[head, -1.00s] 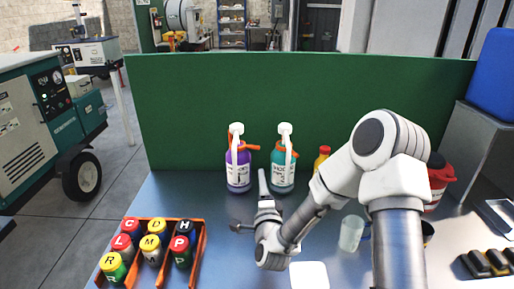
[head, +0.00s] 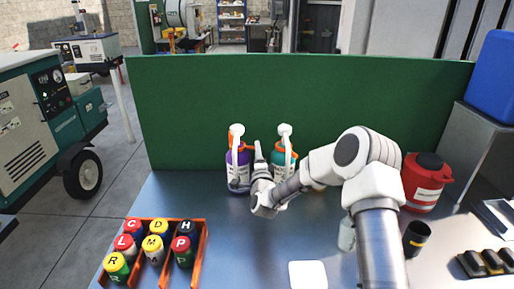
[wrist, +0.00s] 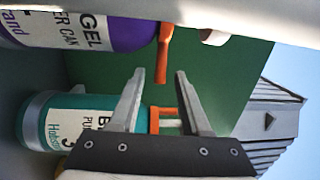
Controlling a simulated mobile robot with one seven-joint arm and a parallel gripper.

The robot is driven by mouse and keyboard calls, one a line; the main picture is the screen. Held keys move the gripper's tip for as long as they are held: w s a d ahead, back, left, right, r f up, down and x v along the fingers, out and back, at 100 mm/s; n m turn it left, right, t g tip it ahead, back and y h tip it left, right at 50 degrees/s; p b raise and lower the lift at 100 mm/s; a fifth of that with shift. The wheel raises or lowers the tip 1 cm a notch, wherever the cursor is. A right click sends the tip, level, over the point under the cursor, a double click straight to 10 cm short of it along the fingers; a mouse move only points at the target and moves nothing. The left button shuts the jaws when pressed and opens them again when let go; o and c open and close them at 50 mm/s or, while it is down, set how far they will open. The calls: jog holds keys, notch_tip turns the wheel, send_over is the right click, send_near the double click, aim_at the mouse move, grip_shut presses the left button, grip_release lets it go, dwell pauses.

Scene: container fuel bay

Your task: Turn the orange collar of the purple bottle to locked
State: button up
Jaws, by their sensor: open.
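The purple bottle (head: 233,168) stands upright at the back of the table by the green panel, with a white pump head (head: 236,130) on top. Its orange collar (head: 231,142) is partly hidden in the head view. In the wrist view the purple bottle (wrist: 128,35) lies sideways at upper left, and an orange arm of its collar (wrist: 164,55) points down toward my fingertips. My gripper (wrist: 160,72) is open and empty, its tips just short of that arm. In the head view my gripper (head: 247,168) is in front of the bottle's right side. I cannot tell any lock mark.
A teal bottle (head: 279,160) with its own orange collar stands just right of the purple one, close to my gripper. An orange crate (head: 198,254) of capped bottles is at front left. A red canister (head: 425,188) and dark cup (head: 416,236) stand right. The front middle is mostly clear.

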jog(key=shift+w+a+r, duration=0.1)
jog(key=shift+w+a, duration=0.05)
jog(key=shift+w, duration=1.05)
grip_shut()
dwell(0.6)
